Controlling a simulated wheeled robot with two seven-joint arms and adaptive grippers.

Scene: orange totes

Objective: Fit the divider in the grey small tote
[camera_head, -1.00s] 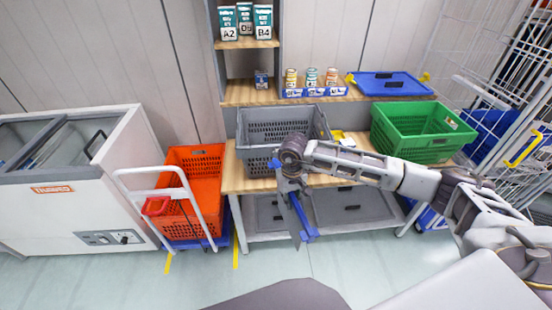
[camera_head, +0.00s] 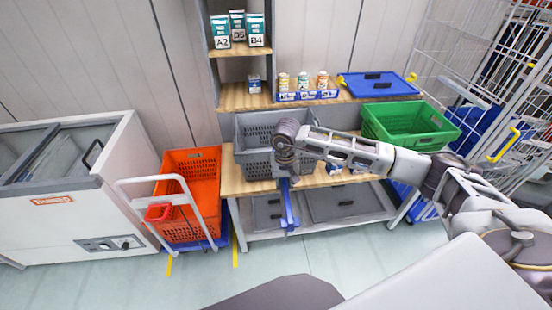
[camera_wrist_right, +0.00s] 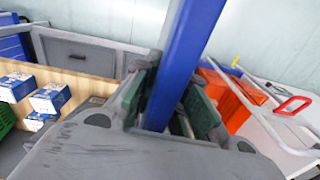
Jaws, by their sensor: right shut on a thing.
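The grey small tote (camera_head: 246,128), with perforated walls, stands on the wooden table at the left end. My right gripper (camera_head: 284,178) is in front of the tote and hides part of its right side. It is shut on the divider (camera_head: 289,207), a long blue strip that hangs nearly upright in front of the table edge, outside the tote. In the right wrist view the divider (camera_wrist_right: 183,55) runs between the green finger pads of the gripper (camera_wrist_right: 165,105). My left gripper is not in view.
A green tote (camera_head: 400,122) stands at the table's right end. Several small blue-and-white boxes (camera_wrist_right: 48,97) lie on the table. An orange tote (camera_head: 192,190) sits on a trolley to the left. A shelf above holds labelled cartons (camera_head: 238,30).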

